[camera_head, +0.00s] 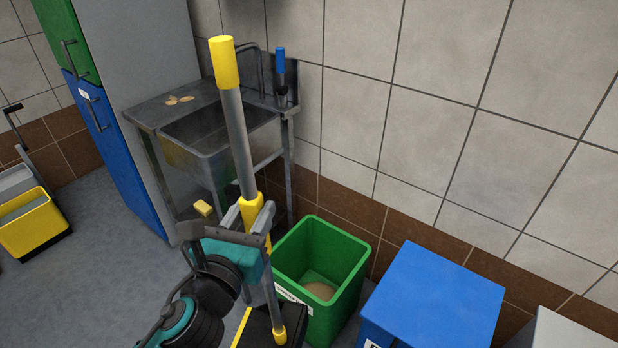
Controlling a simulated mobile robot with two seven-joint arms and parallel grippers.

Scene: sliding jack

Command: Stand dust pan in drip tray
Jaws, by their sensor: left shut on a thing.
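The dust pan has a long grey handle (238,135) with a yellow grip at its top and yellow fittings lower down. Its black pan (258,328) with a yellow edge shows at the bottom of the view, partly cut off and behind my arm. My left gripper (250,215) is shut on the handle at its middle yellow part. The handle leans slightly, its top to the left. I cannot make out a drip tray. My right gripper is not in view.
A green open bin (345,270) stands just right of the dust pan, with a blue-lidded bin (435,300) beside it. A metal sink (215,130) stands behind. A yellow bucket (32,222) is at far left, with free grey floor (110,270) between.

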